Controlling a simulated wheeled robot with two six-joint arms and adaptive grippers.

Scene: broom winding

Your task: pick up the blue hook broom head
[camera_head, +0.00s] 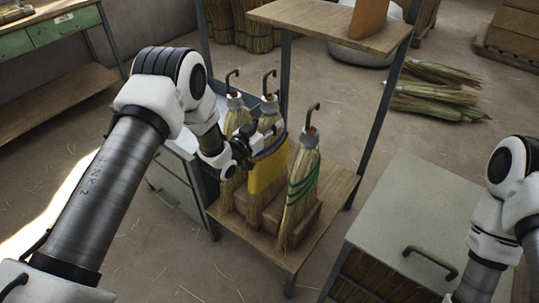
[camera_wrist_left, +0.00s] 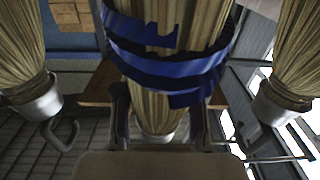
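The blue hook broom head (camera_head: 270,125) is the middle of three upright straw broom heads on a wooden shelf. It has a dark hook on top, blue banding and a yellow wrap below. My left gripper (camera_head: 243,150) is at its left side, near the blue band. In the left wrist view, the blue-banded broom head (camera_wrist_left: 165,62) appears inverted straight ahead, and the gripper's fingers (camera_wrist_left: 160,118) stand apart on either side of its narrow part. Whether they touch it is unclear. My right arm shows at the right edge, but its gripper is out of frame.
A green-banded broom head (camera_head: 302,180) stands close on the right, and another (camera_head: 234,120) close behind on the left. A rack post (camera_head: 380,105) and upper wooden shelf (camera_head: 320,22) stand near. A grey cabinet (camera_head: 415,215) is at right.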

